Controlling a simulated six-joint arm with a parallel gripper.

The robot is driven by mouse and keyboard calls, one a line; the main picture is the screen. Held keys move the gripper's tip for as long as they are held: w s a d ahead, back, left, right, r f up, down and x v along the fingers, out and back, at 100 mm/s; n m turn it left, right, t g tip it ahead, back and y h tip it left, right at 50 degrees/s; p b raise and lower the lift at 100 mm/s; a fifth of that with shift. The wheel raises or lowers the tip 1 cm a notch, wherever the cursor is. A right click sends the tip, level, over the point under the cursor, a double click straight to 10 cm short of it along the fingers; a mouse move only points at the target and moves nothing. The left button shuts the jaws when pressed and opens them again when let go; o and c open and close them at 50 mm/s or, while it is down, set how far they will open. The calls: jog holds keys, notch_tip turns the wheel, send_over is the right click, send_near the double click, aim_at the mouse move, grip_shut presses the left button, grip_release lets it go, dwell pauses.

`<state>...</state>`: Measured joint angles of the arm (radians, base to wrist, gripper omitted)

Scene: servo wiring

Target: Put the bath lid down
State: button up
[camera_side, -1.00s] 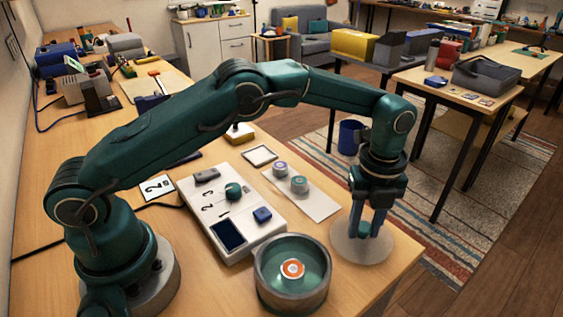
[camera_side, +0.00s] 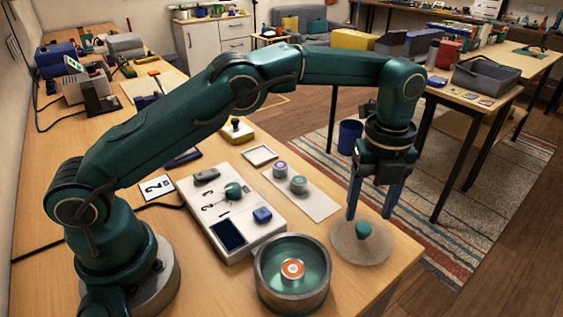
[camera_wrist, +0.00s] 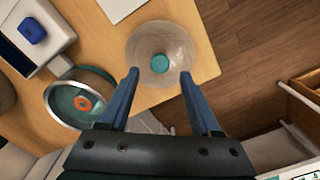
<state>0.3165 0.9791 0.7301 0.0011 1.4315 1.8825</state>
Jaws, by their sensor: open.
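The bath lid (camera_side: 346,244) is a round, translucent disc with a teal knob (camera_side: 363,230). It lies flat on the table near the right front edge in the side view, and it also shows in the wrist view (camera_wrist: 180,48). My gripper (camera_side: 374,212) is above the lid, its blue fingers spread wide with the knob below and between them. In the wrist view my gripper (camera_wrist: 160,75) is open and empty. The bath (camera_side: 262,284) is an uncovered round metal pot with teal liquid and an orange-and-white round piece (camera_side: 292,269) in it, left of the lid.
A white board (camera_side: 232,255) with a blue button (camera_side: 262,215) and a teal knob stands behind the bath. A white strip (camera_side: 318,207) holds two small round pieces. The table's edge runs close beside the lid, with the floor beyond.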

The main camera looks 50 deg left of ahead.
aim_at(364, 227)
jog(key=shift+r, duration=1.6)
jog(key=s+a+r+n+t, duration=0.3)
jog(key=s+a+r+n, duration=0.4)
jog(key=r+n, duration=0.4)
jog(key=s+a+f+n+t, duration=0.1)
jog(key=s+a+f+n, duration=0.1)
jog(key=s+n, duration=0.4)
jog(key=s+a+f+n+t, duration=0.1)
jog(key=s+a+f+n, duration=0.2)
jog(key=s+n, duration=0.4)
jog(key=shift+s+n+t, duration=0.3)
jog(key=shift+n, duration=0.3)
